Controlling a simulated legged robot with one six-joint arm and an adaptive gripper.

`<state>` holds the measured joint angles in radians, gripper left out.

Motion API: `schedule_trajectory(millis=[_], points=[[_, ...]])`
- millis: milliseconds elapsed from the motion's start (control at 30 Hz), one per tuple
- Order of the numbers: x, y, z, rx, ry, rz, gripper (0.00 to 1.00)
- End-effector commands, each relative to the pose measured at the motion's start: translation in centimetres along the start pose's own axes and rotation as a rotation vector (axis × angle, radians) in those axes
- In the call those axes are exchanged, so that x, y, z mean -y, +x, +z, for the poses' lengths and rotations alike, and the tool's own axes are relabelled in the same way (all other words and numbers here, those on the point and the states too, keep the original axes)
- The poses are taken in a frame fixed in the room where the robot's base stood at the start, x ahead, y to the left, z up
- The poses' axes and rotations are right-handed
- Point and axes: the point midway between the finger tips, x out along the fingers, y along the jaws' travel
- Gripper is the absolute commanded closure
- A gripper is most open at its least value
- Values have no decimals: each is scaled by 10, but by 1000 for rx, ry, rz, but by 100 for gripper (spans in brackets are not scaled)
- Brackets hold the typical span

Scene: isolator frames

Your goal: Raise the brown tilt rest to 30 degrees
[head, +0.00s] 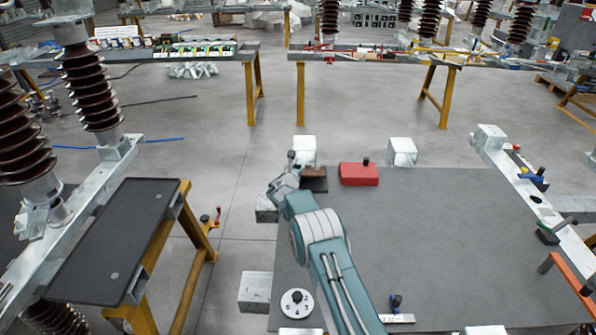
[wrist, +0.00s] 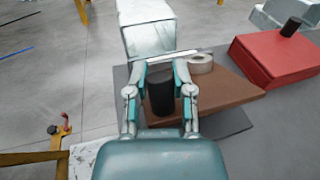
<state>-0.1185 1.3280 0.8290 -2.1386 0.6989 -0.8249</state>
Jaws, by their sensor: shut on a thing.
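The brown tilt rest (wrist: 225,88) shows in the wrist view as a flat brown board above a dark grey base plate (wrist: 228,122). In the head view the brown rest (head: 314,173) is small and partly hidden by my arm. A black cylindrical knob (wrist: 161,95) stands at its left end. My gripper (wrist: 161,75) is shut on this knob, one finger on each side; in the head view my gripper (head: 291,163) is at the rest's left side. A pale ring (wrist: 200,63) lies on the board. The board looks slightly tilted; its exact angle cannot be read.
A red block (head: 359,174) with a black knob stands right of the rest. White-grey blocks (head: 402,151) stand at the grey table's (head: 430,240) far edge. A round numbered dial (head: 297,302) is near the front left. The table's middle is clear.

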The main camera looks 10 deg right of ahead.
Motion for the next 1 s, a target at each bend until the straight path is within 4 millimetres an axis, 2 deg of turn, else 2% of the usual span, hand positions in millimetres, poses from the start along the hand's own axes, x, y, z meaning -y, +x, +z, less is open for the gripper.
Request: schedule_trajectory(millis=[33, 233, 900, 933, 967, 1000], points=[[-3, 0, 7, 9, 4, 5, 100], [-5, 3, 11, 9, 4, 5, 100], [-6, 5, 12, 7, 3, 7, 100], [-6, 5, 12, 7, 3, 7, 56], [-6, 5, 12, 7, 3, 7, 43], [-6, 5, 12, 7, 3, 6, 35]])
